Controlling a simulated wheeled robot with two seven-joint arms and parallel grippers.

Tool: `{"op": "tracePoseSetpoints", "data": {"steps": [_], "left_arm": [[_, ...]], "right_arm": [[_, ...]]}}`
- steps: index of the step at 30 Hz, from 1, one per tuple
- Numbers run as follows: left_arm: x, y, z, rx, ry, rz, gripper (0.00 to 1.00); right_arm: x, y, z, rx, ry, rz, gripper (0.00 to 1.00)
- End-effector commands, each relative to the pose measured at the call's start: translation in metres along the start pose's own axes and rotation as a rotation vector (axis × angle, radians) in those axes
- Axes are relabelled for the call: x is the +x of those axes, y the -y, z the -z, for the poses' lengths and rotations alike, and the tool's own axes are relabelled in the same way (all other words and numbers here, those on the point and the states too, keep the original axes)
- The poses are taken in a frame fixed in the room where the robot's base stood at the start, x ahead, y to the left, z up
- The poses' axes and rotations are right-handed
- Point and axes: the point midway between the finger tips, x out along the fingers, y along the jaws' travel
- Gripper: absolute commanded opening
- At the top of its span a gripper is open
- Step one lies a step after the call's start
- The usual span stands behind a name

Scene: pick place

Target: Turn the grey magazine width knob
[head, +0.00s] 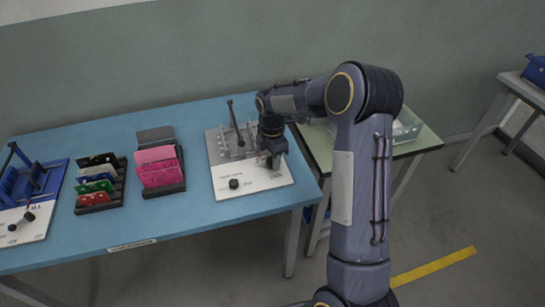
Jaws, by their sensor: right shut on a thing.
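The grey magazine (234,139) stands at the back of a white board (226,185) on the right part of the blue table. A black lever rises from it. A small black knob (233,184) sits at the front of the board, apart from my gripper. My right gripper (268,163) points down over the board's right side, beside the grey magazine. It is shut on the width knob, which the fingers and wrist hide almost fully. My left gripper is not in view.
Racks of pink cards (158,168) and mixed cards (96,184) stand to the left. A blue magazine (30,182) with its own board is at the far left. A green side table (420,142) holding a clear bin stands behind my right arm.

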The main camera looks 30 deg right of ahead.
Motion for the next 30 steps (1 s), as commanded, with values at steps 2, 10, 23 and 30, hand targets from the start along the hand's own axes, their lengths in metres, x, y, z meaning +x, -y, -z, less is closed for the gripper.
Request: {"op": "tracePoseSetpoints", "data": {"steps": [2, 10, 23, 30], "left_arm": [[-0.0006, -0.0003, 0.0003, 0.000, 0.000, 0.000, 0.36], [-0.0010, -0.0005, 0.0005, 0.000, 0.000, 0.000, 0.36], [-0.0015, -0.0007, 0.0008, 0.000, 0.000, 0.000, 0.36], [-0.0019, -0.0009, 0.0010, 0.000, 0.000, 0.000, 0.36]], "right_arm": [[-0.0013, -0.0010, -0.0007, 0.073, 0.002, -0.004, 0.15], [-0.0012, -0.0012, -0.0011, 0.330, 0.002, -0.004, 0.15], [-0.0014, -0.0015, -0.0011, 0.738, 0.001, -0.005, 0.15], [-0.0014, -0.0015, -0.0015, 0.967, 0.001, -0.005, 0.15]]}}
